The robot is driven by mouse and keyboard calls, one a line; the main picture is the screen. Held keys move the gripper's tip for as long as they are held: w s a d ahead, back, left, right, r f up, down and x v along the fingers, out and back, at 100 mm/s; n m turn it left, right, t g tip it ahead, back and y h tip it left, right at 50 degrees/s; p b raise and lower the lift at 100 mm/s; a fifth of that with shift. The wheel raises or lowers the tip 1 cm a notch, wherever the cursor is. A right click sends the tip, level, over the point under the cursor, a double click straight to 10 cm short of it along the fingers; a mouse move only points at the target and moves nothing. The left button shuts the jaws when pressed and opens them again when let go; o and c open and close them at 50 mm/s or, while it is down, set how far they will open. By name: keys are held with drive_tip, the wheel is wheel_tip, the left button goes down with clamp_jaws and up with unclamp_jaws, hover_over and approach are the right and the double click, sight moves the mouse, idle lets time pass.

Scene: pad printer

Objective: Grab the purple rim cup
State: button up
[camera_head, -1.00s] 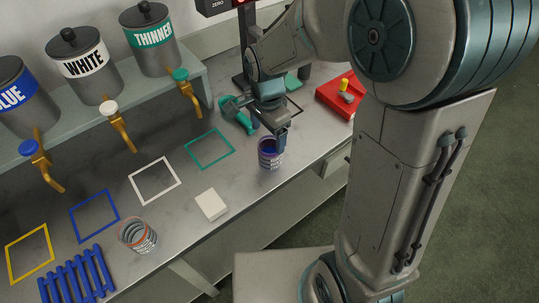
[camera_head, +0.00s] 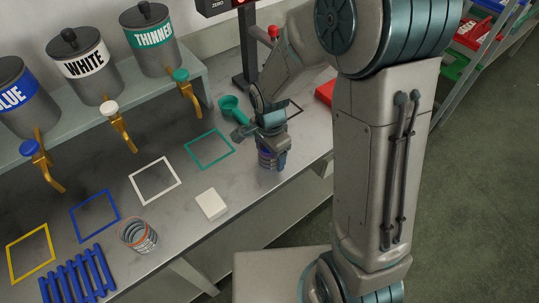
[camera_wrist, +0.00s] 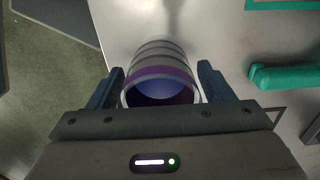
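The purple rim cup (camera_head: 266,159) stands on the grey counter near its front edge, mostly hidden by my gripper in the head view. In the wrist view the cup (camera_wrist: 161,75) shows a purple band, grey stripes and a bluish inside. My gripper (camera_head: 272,152) is lowered over it. In the wrist view the fingers of my gripper (camera_wrist: 158,88) are open, one on each side of the cup. A small gap shows at the right finger; the left finger is close to the wall, and I cannot tell whether it touches.
A teal scoop-like tool (camera_head: 233,108) lies just behind my gripper, with its handle (camera_wrist: 285,76) to the right in the wrist view. A white block (camera_head: 211,204) and a striped cup (camera_head: 138,235) stand to the left. A red box (camera_head: 325,92) is at the right.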

drive_tip(key=c, duration=0.8)
drive_tip(key=shift+r, duration=0.1)
